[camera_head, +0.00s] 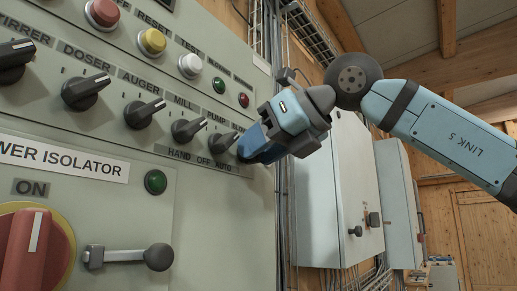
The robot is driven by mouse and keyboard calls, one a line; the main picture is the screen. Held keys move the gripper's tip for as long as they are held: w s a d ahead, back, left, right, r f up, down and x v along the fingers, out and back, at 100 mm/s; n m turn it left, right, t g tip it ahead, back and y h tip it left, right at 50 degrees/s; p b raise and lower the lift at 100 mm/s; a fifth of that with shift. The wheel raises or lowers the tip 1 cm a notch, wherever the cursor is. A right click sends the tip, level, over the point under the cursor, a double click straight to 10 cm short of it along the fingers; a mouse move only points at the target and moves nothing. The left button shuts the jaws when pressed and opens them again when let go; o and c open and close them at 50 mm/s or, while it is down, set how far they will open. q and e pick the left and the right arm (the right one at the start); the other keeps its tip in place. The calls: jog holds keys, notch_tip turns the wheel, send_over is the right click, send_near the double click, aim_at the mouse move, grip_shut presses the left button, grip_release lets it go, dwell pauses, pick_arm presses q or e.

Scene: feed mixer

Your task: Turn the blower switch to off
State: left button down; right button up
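The grey control panel (215,215) fills the left side, with a row of black rotary switches. The labels I can read run stirrer, doser, auger, mill and pump. My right gripper (250,152) is at the right end of this row, its blue fingers up against the panel. It covers the spot just right of the pump switch (222,142), where a partly hidden label begins. The blower switch is not visible; it is probably behind the fingers. Whether the fingers are open or shut on it cannot be seen. My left gripper is out of view.
The mill switch (188,130) and auger switch (145,113) sit further left. Buttons and small lamps are above the row. A red isolator handle (28,250) and a lever (130,256) are below. Grey cabinets (340,200) stand at the right behind my arm.

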jog(key=v, duration=1.3)
jog(key=shift+s+d+b, duration=0.15)
jog(key=shift+s+b, duration=0.05)
jog(key=shift+b, duration=0.15)
jog(key=shift+f, duration=0.1)
